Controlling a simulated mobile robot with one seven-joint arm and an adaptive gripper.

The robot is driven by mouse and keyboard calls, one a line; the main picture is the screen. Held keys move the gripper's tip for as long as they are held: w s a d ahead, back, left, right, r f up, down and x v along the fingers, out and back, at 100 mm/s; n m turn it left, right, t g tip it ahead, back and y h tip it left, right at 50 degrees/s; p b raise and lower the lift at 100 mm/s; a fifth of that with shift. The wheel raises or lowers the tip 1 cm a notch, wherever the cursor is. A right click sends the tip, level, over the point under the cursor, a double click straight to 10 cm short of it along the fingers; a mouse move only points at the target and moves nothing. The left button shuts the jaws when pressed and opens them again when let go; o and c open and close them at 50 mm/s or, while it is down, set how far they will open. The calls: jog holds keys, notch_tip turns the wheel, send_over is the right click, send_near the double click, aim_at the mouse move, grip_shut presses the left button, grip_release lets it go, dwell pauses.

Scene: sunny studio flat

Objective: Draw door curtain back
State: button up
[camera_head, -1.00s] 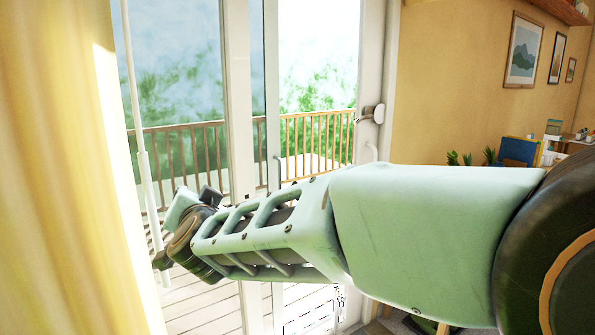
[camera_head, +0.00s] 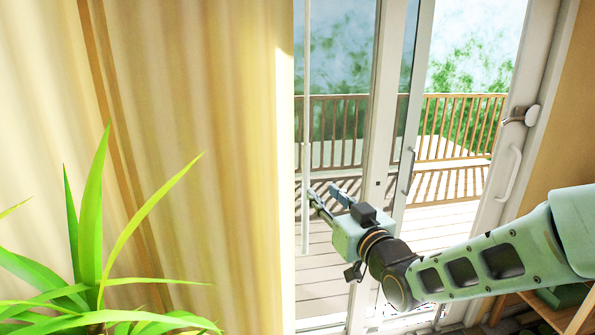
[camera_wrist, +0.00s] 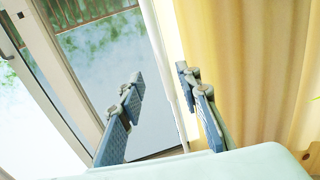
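The door curtain (camera_head: 200,130) is pale yellow and hangs in folds over the left half of the head view. Its right edge lies beside the glass door (camera_head: 392,110). A thin white rod (camera_head: 306,120) hangs upright just right of that edge. My gripper (camera_head: 326,194) is in front of the glass, its fingertips close to the rod; contact cannot be told. In the wrist view my gripper (camera_wrist: 162,82) is open, its two fingers apart. The curtain (camera_wrist: 245,65) is to the right there, and the pale rod (camera_wrist: 167,55) shows between the fingers, beyond them.
A leafy green plant (camera_head: 95,260) stands at the lower left in front of the curtain. The door has a lever handle (camera_head: 522,117) and pull handles at right. A wooden shelf (camera_head: 560,315) is at the lower right, under my arm. A railed deck (camera_head: 345,155) lies outside.

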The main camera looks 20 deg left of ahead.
aim_at(308, 178)
jog(key=p+x, duration=0.1)
jog(key=x, duration=0.9)
jog(key=shift+w+a, duration=0.2)
jog(key=shift+a, duration=0.15)
jog(key=shift+c, duration=0.3)
grip_shut()
